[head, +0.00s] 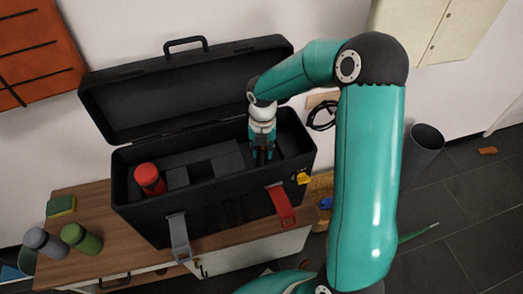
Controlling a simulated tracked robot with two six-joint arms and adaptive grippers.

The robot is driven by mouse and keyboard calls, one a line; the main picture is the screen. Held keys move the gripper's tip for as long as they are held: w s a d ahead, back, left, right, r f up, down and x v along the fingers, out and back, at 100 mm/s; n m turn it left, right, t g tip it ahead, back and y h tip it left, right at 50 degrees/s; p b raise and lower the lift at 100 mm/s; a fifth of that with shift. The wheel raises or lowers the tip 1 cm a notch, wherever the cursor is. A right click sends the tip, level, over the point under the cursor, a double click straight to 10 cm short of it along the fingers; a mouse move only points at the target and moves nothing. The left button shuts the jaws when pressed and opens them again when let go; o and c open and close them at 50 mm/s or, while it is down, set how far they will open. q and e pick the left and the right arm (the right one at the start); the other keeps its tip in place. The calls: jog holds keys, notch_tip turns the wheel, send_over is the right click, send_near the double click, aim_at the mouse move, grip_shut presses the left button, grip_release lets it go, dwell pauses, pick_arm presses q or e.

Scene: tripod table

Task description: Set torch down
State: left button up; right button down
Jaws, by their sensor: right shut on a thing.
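My right gripper (262,152) points down into the right part of the open black toolbox (230,213). It is shut on a dark thing, which I take to be the torch; only a little of it shows between the fingers. The toolbox walls and the gripper hide its lower end, so I cannot tell whether it touches the box floor. My left gripper is not in view.
The toolbox stands on a wooden top (98,205), lid (190,85) raised. A red-capped cylinder (149,178) is in its left part. Left of the box are a green cylinder (82,239), a grey cylinder (44,243) and a sponge (61,206). A grey bin (424,145) stands at right.

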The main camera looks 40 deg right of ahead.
aim_at(262, 149)
jog(key=shift+f, duration=0.1)
jog(key=c, duration=0.9)
grip_release()
jog(key=shift+o, duration=0.2)
notch_tip(262, 149, up, 12)
jog(key=p, duration=0.2)
